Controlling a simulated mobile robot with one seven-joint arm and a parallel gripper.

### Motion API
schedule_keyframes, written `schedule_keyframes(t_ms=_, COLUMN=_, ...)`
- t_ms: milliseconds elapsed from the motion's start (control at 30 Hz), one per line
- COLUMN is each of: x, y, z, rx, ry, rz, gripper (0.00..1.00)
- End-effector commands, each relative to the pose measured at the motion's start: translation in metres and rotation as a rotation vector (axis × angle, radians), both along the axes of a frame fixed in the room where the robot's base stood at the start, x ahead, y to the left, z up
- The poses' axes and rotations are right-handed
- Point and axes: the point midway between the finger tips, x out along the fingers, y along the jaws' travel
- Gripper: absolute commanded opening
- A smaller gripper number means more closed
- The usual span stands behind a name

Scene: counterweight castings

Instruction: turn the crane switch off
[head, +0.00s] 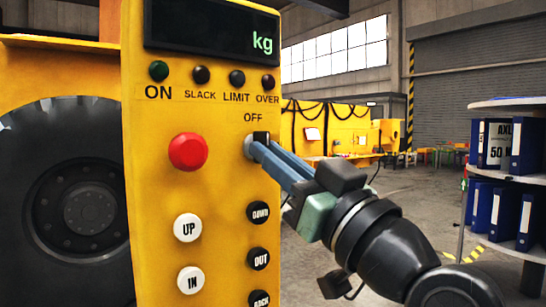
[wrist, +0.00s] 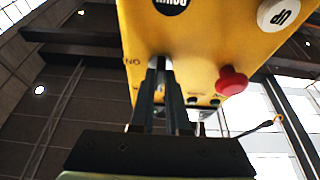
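The yellow crane control panel (head: 222,110) fills the middle of the head view, with the word OFF near its right edge. A small black switch piece (head: 261,136) shows right under OFF. My gripper (head: 252,148) reaches in from the right, its blue-grey fingertips at the panel face just below that piece. In the wrist view the panel (wrist: 205,45) is upside down, with the ON lettering beside my gripper's fingertips (wrist: 160,65). The two fingers are close together with a narrow gap. They hide most of the switch, so its position and any grip on it are unclear.
A red mushroom button (head: 188,152) sits left of my fingertips. White UP (head: 187,227) and IN buttons and black DOWN (head: 258,213) and OUT buttons lie below. The green lamp (head: 158,71) stands above ON. A binder shelf (head: 510,103) stands at the right.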

Motion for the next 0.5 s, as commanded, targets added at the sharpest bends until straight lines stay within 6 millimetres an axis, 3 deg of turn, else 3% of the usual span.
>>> schedule_keyframes(t_ms=33, x=0.0000, y=0.0002, z=-0.0001, rx=-0.002, ry=0.000, rz=-0.001, gripper=0.21)
schedule_keyframes(t_ms=167, x=0.0000, y=0.0002, z=0.0000, rx=-0.001, ry=-0.001, rz=-0.001, gripper=0.44)
schedule_keyframes(t_ms=500, x=-0.0021, y=-0.0019, z=-0.0011, rx=0.001, ry=-0.001, rz=-0.001, gripper=0.44)
